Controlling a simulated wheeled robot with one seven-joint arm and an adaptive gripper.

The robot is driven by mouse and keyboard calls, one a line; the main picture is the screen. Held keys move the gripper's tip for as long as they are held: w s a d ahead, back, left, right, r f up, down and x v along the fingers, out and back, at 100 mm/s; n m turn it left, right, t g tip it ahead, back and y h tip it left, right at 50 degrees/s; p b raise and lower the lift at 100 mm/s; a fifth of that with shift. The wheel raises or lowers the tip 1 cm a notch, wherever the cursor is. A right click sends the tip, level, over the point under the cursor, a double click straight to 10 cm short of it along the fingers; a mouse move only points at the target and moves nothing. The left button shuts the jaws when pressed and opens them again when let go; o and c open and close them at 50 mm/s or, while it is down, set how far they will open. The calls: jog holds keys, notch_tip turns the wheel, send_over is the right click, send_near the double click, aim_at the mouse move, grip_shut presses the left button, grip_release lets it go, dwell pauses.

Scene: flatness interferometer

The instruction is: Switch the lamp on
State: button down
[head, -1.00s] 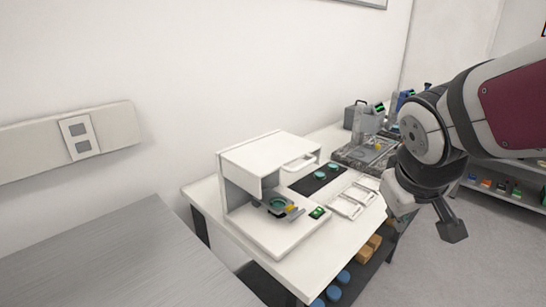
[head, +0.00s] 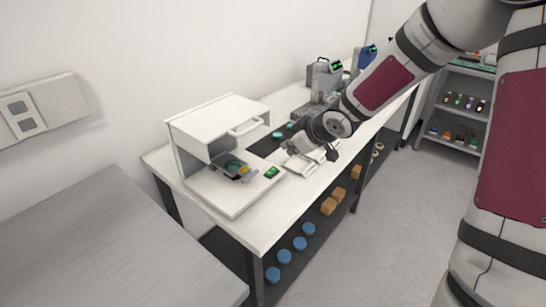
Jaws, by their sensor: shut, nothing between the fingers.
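The white interferometer (head: 215,112) stands on the near end of the white bench. A small green switch (head: 271,172) sits on the front right of its base; I cannot tell its position. Under the housing, a dark stage (head: 245,177) with a yellow part holds a round greenish disc (head: 232,166). My gripper (head: 332,155) is shut and empty, to the right of the switch and apart from it, over the bench's front side by the white trays.
White trays (head: 298,163) lie on the bench (head: 262,228) beside the interferometer. Instruments (head: 322,75) stand farther back. Blue round items (head: 284,257) and brown boxes (head: 328,206) are on the lower shelf. A grey table (head: 85,240) is at the left; floor at the right is clear.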

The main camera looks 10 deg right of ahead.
jog(key=shift+w+a+f+y, duration=0.1)
jog(key=shift+w+a+y, duration=0.15)
jog(key=shift+w+y, duration=0.15)
jog(key=shift+w, duration=0.1)
jog(key=b, duration=0.4)
send_over(275, 171)
jog(key=f, duration=0.4)
jog(key=a+f, duration=0.1)
jog(key=f, duration=0.2)
jog(key=shift+s, duration=0.3)
jog(key=shift+w+d+f, duration=0.15)
jog(key=shift+d+f, duration=0.05)
jog(key=shift+f, duration=0.35)
jog(key=shift+w+d+f, duration=0.1)
jog(key=shift+d+f, duration=0.05)
jog(key=shift+f, duration=0.35)
jog(key=shift+w+d+f, duration=0.1)
jog(key=shift+f, duration=0.55)
jog(key=shift+d+f, duration=0.1)
jog(key=shift+f, duration=0.05)
